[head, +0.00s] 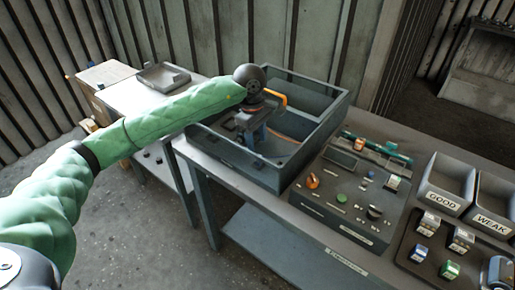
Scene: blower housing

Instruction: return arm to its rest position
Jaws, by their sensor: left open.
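My left arm (175,112), in a green sleeve, reaches from the left edge to the open grey box (327,128) on the table. My left gripper (258,136) points down over the left part of this box, below the dark round wrist (249,77). Its jaws are open. They are small and dark here, and whether they touch anything in the box cannot be told. An orange curved part (272,94) shows right beside the wrist. My right gripper is not in view.
A control panel (347,196) with knobs and buttons stands right of the box. Bins marked GOOD (440,197) and WEAK (489,220) and a dark tray (408,256) with several battery-like cells lie further right. A side table (125,98) with a shallow tray (163,77) stands behind the arm.

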